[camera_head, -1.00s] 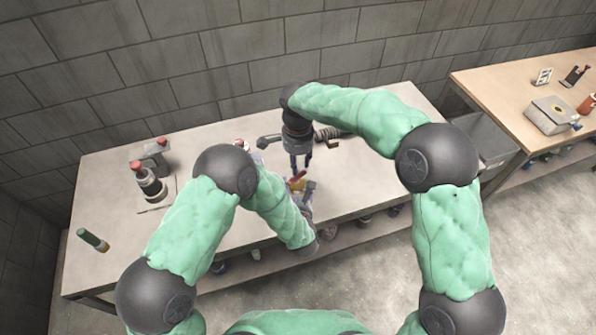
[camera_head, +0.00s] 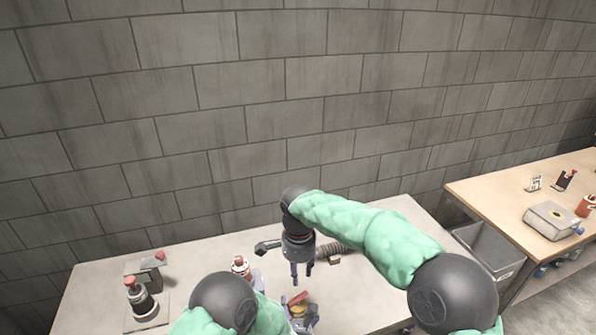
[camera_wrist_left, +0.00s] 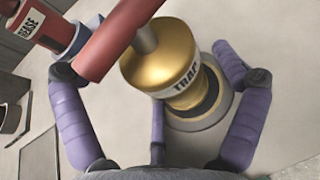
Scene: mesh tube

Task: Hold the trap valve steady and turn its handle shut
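The trap valve (camera_wrist_left: 170,65) is a gold body labelled TRAP on a round grey base, with a red bar handle (camera_wrist_left: 122,38) on its stem. It also shows small in the head view (camera_head: 299,312), its red handle on top. My left gripper (camera_wrist_left: 157,128) has its purple fingers spread around the valve; a clear gap shows on the left side, and contact on the right cannot be told. In the head view my left gripper (camera_head: 313,310) is partly hidden by my arm. My right gripper (camera_head: 301,271) points down above the handle, fingers apart and empty.
A red container labelled GREASE (camera_wrist_left: 37,22) stands close to the left finger. A wooden bench (camera_head: 480,190) is at right.

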